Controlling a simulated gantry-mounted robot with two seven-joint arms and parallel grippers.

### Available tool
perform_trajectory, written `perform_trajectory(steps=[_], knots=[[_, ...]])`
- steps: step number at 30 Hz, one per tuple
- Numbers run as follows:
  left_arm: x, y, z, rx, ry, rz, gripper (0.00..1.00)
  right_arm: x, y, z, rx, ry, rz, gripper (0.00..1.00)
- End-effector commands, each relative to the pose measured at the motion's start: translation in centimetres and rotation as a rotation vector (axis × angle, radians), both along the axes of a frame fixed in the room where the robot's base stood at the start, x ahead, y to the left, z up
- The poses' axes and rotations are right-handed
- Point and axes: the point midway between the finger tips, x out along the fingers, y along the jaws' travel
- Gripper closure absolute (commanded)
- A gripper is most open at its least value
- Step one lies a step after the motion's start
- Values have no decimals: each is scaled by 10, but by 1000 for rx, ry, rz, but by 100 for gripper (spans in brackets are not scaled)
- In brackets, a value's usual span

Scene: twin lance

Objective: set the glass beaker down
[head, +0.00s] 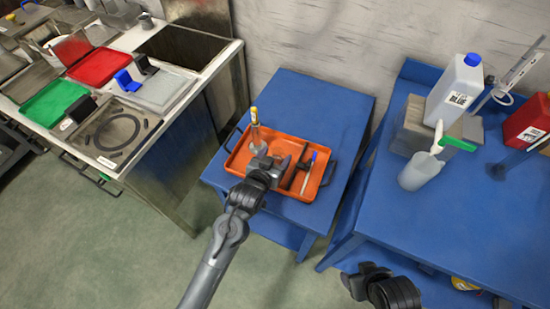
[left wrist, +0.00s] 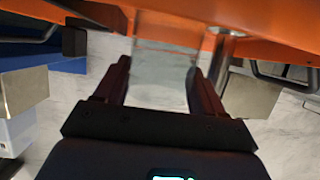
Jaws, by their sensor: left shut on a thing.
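My left gripper (head: 270,165) is over the orange tray (head: 237,163) on the small blue table. In the left wrist view its two fingers (left wrist: 162,85) are closed on the clear glass beaker (left wrist: 163,68). The beaker's far end overlaps the orange of the tray (left wrist: 265,45); I cannot tell whether it touches the tray floor. In the head view the gripper mostly hides the beaker. My right gripper (head: 368,280) is low at the right, away from the tray; its finger opening is not clear.
A larger blue table at right holds a white jug (head: 455,92) and a green-topped spray bottle (head: 420,170). The small table's back is clear.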

Motion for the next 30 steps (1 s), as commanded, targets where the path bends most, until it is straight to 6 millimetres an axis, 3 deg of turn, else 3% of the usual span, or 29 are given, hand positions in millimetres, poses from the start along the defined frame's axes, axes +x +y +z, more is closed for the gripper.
perform_trajectory(steps=[11,12,16,30], knots=[[0,0,-2,0,-1,0,68,0,0,1,0,0,0,36],[0,0,-3,0,1,0,26,0,0,1,0,0,0,36],[0,0,-2,0,0,0,6,0,0,1,-1,0,1,36],[-7,3,4,0,1,0,5,0,-2,4,-7,1,4,36]])
